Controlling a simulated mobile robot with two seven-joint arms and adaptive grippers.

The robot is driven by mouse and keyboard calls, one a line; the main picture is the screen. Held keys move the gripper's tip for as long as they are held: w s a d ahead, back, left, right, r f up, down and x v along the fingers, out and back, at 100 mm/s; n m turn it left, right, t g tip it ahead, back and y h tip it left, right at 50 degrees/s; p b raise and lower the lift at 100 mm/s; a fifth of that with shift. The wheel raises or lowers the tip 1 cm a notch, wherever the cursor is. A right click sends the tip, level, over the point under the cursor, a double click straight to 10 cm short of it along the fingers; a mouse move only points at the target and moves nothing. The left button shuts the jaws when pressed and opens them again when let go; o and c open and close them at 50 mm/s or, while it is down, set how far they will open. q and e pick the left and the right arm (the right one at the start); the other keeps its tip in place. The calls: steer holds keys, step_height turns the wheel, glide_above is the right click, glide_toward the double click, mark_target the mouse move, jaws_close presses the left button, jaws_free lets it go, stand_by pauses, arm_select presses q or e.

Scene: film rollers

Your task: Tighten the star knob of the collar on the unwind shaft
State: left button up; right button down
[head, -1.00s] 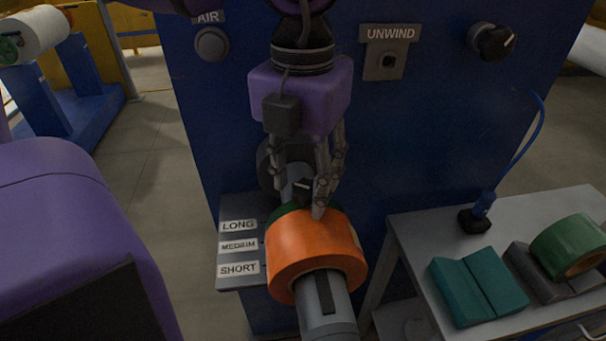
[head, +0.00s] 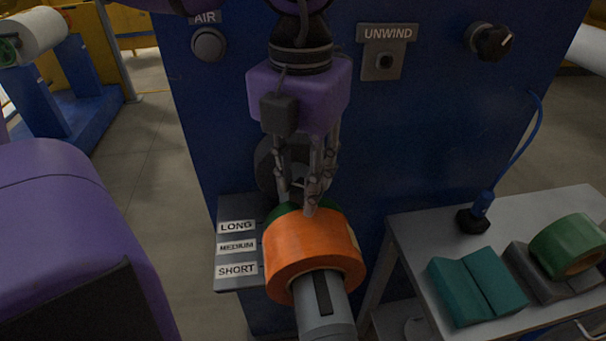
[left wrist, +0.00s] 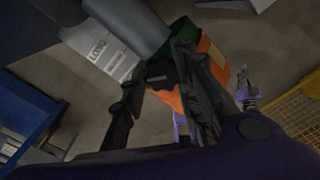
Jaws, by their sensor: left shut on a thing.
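The grey unwind shaft (head: 322,310) sticks out from the blue machine face and carries an orange film roll (head: 312,245). A green ring (head: 287,209) shows at the roll's far edge. My left gripper (head: 298,205) points down over the shaft just behind the roll, with its fingers close together. In the left wrist view a small dark knob (left wrist: 157,77) shows between the finger pads (left wrist: 160,85), by the shaft. My left gripper is shut on the star knob. The fingers hide most of the knob and collar. A purple arm end, likely my right gripper (left wrist: 243,75), shows small in the left wrist view.
A plate with LONG, MEDIUM and SHORT labels (head: 237,248) lies left of the roll. At right a side table (head: 405,225) bears teal blocks (head: 478,287), a green roll (head: 568,246) and a blue-corded tool (head: 480,212).

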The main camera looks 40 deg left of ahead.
arm_select(q)
steer(key=shift+f, duration=0.1)
steer(key=m+b, duration=0.2)
steer(key=m, duration=0.1)
steer(key=shift+f, duration=0.1)
steer(key=m+b, duration=0.1)
steer(key=m, duration=0.2)
steer(key=shift+b, duration=0.35)
steer(key=m+b, duration=0.1)
steer(key=m, duration=0.2)
steer(key=shift+w, duration=0.1)
steer(key=shift+m, duration=0.6)
steer(key=shift+b, duration=0.3)
steer(key=o, duration=1)
steer(key=shift+w, duration=0.1)
steer(key=shift+o, duration=0.2)
steer(key=shift+r, duration=0.25)
